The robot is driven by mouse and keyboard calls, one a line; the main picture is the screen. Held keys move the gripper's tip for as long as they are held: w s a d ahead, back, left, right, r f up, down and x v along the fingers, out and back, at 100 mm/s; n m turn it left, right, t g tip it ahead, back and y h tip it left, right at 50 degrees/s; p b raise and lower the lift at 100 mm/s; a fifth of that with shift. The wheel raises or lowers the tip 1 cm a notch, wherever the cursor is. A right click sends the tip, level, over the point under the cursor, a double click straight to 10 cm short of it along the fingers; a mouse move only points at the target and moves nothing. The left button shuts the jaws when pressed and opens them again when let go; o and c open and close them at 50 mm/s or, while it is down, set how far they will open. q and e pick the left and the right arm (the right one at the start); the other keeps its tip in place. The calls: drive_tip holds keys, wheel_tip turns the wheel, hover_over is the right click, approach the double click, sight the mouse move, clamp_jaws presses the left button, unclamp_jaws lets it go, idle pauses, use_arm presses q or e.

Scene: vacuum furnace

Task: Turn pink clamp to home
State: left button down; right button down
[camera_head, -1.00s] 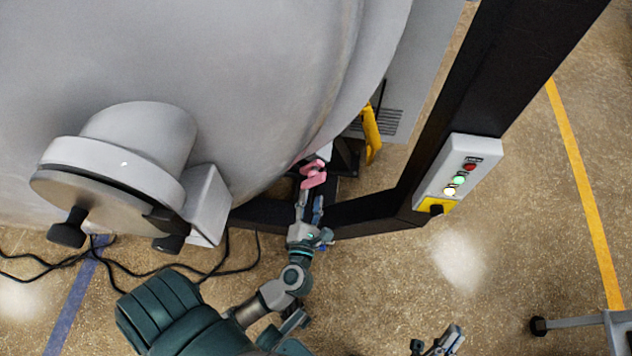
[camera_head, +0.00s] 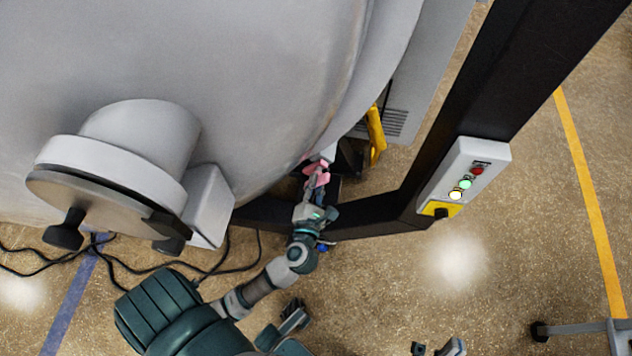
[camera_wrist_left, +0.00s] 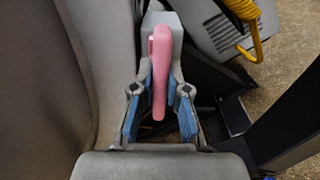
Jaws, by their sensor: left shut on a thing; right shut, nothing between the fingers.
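The pink clamp (camera_head: 318,166) sits low beside the curved grey furnace body in the head view. In the left wrist view the clamp (camera_wrist_left: 160,65) is a rounded pink bar in front of a grey block (camera_wrist_left: 163,25). My left gripper (camera_head: 315,182) reaches it from below, with its blue-padded fingers shut on both sides of the bar; the left gripper (camera_wrist_left: 160,85) also fills the lower middle of the wrist view. The fingers partly hide the clamp in the head view. My right gripper (camera_head: 438,348) is at the bottom edge, partly cut off, shut and empty, away from the clamp.
The furnace body (camera_head: 240,70) lies close along the clamp's left side. A black frame (camera_head: 430,165) with a button box (camera_head: 465,178) stands to the right. A yellow part (camera_head: 376,135) is just right of the clamp. Cables (camera_head: 200,265) lie on the floor.

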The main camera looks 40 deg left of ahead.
use_arm(q)
drive_tip(key=shift+f, duration=0.1)
use_arm(e)
drive_tip(key=shift+w, duration=0.15)
